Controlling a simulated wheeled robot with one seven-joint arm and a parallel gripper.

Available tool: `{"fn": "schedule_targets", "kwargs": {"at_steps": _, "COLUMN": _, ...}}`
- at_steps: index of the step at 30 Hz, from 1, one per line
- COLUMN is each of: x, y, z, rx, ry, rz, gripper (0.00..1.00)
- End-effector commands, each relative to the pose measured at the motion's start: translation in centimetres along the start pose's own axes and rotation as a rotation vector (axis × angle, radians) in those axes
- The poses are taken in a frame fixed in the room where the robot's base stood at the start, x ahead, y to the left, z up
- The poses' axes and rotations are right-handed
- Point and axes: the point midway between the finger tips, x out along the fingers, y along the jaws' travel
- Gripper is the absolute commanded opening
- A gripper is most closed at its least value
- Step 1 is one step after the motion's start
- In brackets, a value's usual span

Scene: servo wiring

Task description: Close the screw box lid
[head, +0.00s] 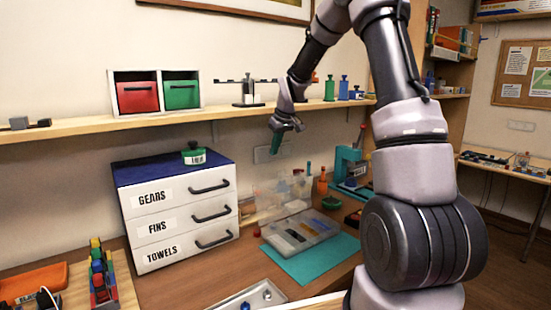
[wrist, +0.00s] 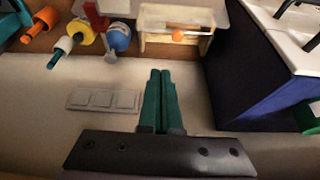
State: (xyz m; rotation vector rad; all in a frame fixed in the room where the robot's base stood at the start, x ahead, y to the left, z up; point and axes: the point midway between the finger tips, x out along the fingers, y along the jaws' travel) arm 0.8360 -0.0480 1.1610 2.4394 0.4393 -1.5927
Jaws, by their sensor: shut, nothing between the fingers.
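The screw box (head: 322,226) is a clear, shallow tray with several compartments holding dark, blue and orange contents. It sits on a teal mat (head: 318,262) on the workbench. Its transparent lid (head: 283,197) stands raised at the back edge, so the box is open. My gripper (head: 276,148) is above and behind the lid, close to the wall, apart from lid and box. Its green fingers (wrist: 161,75) are together and empty in the wrist view. I cannot make out the screw box in the wrist view.
A white drawer cabinet (head: 176,224) with a blue top stands left of the box. A shelf (head: 232,110) runs above along the wall. A teal press-like tool (head: 350,167) stands behind right. A metal tray (head: 258,297) lies in front. A wall plate (wrist: 103,99) shows near the fingers.

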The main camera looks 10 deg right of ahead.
Motion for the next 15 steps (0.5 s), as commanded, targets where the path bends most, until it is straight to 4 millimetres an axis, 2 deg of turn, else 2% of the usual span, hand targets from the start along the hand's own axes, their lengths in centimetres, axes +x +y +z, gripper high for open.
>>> {"fn": "schedule_targets", "kwargs": {"at_steps": 12, "x": 8.1, "y": -0.1, "z": 0.1, "rx": 0.001, "ry": -0.004, "rz": -0.002, "gripper": 0.0}}
{"fn": "schedule_targets", "kwargs": {"at_steps": 14, "x": 9.1, "y": -0.1, "z": 0.1, "rx": 0.002, "ry": -0.003, "rz": -0.002, "gripper": 0.0}}
{"fn": "schedule_targets", "kwargs": {"at_steps": 15, "x": 8.7, "y": 0.0, "z": 0.4, "rx": 0.004, "ry": 0.0, "rz": 0.001, "gripper": 0.0}}
